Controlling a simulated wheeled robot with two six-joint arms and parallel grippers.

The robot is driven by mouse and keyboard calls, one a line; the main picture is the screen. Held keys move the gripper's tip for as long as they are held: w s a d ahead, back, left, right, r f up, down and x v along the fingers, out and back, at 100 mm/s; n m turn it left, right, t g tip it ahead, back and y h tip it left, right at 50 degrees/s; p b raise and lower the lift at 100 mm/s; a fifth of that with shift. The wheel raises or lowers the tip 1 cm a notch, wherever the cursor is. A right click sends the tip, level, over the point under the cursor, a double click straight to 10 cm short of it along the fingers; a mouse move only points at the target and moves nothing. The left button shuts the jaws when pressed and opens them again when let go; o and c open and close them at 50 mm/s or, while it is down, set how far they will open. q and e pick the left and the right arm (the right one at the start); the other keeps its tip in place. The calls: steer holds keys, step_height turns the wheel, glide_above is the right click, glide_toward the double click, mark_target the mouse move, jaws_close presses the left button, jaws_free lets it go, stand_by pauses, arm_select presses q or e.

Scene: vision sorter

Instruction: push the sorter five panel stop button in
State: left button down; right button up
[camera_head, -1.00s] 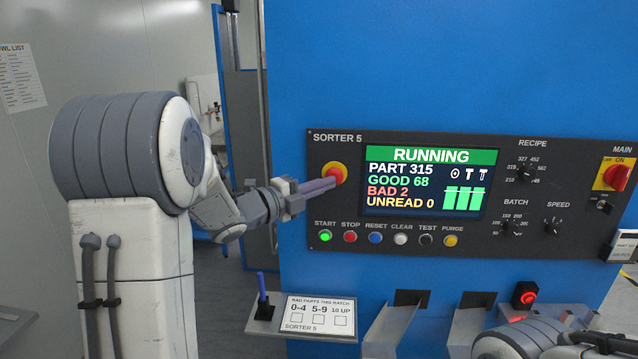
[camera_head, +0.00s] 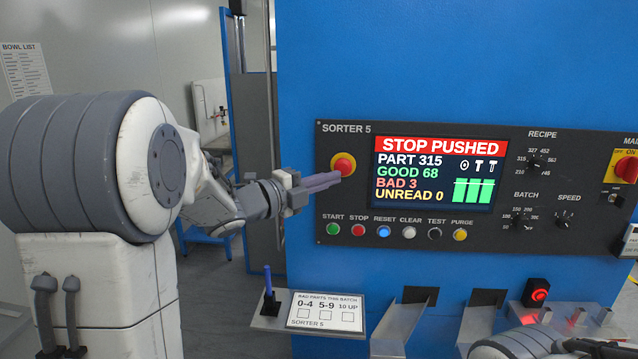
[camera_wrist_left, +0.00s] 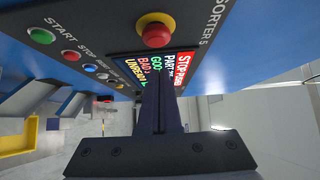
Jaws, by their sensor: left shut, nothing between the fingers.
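The big red mushroom button (camera_head: 343,165) on its yellow collar sits at the left of the dark SORTER 5 panel (camera_head: 335,200), left of the screen (camera_head: 434,174). The screen reads STOP PUSHED. The button also shows beyond my fingers in the left wrist view (camera_wrist_left: 156,35). My left gripper (camera_head: 338,178) is shut and empty, its tips close to the lower part of the button. In the wrist view the tips look apart from it. A small red button labelled STOP (camera_head: 359,230) sits in the row below. My right gripper does not show.
START (camera_head: 334,229), a bright blue RESET (camera_head: 384,231) and other small buttons line the panel below the screen. A shelf with a card (camera_head: 325,312) and blue pen (camera_head: 267,282) juts out below. Chutes (camera_head: 400,320) and a red-lit box (camera_head: 537,292) are lower right.

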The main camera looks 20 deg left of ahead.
arm_select(q)
steer(key=b+v, duration=0.3)
steer(key=v, duration=0.6)
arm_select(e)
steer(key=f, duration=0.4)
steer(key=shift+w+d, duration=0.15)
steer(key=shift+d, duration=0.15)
arm_select(q)
steer(key=shift+f, duration=0.1)
